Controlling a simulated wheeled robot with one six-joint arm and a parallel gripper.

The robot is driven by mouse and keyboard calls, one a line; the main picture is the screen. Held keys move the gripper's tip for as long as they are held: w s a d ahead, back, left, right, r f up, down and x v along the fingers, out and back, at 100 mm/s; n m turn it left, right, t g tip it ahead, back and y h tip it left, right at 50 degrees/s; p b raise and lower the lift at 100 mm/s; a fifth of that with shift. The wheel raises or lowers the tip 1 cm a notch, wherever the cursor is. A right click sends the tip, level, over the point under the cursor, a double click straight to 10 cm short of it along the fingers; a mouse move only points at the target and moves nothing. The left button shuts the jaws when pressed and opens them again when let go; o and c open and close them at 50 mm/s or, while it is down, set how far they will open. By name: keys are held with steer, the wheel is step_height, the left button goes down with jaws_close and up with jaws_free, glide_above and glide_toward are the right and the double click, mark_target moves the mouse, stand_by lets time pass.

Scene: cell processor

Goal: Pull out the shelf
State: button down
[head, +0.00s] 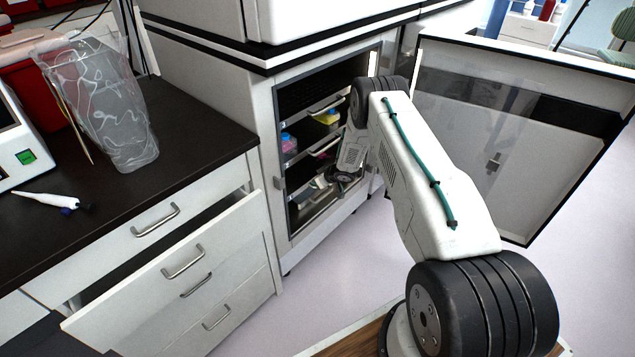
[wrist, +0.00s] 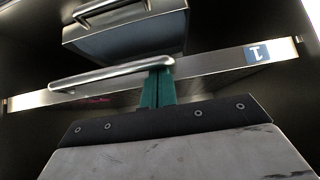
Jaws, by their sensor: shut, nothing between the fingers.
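In the wrist view, a shelf front (wrist: 215,66) crosses the picture as a thin metal strip with a blue number label. A silver bar handle (wrist: 105,77) is fixed along it. My gripper's teal fingers (wrist: 158,82) are together, with their tips at the handle's right end; I cannot tell whether they touch it. Nothing shows between them. In the head view, my gripper (head: 341,178) is inside the open cabinet (head: 283,205), low among the shelves. My arm hides part of the opening, and the fingers are hard to make out there.
The cabinet's glazed door (head: 515,135) stands open to the right. Another handle (wrist: 108,8) shows on a box-like front in the wrist view. At left, a counter (head: 150,150) has a partly open drawer (head: 170,265). Coloured items (head: 289,143) sit on shelves inside. Floor is clear in front.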

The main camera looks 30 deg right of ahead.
steer(key=s+d, duration=0.5)
steer(key=s, duration=0.8)
steer(key=s+d, duration=0.4)
steer(key=s, duration=0.9)
steer(key=shift+s+d, duration=0.4)
steer(key=shift+r, duration=0.1)
steer(key=v, duration=0.9)
steer(key=shift+s+r, duration=0.25)
steer(key=shift+s, duration=0.05)
steer(key=shift+d, duration=0.1)
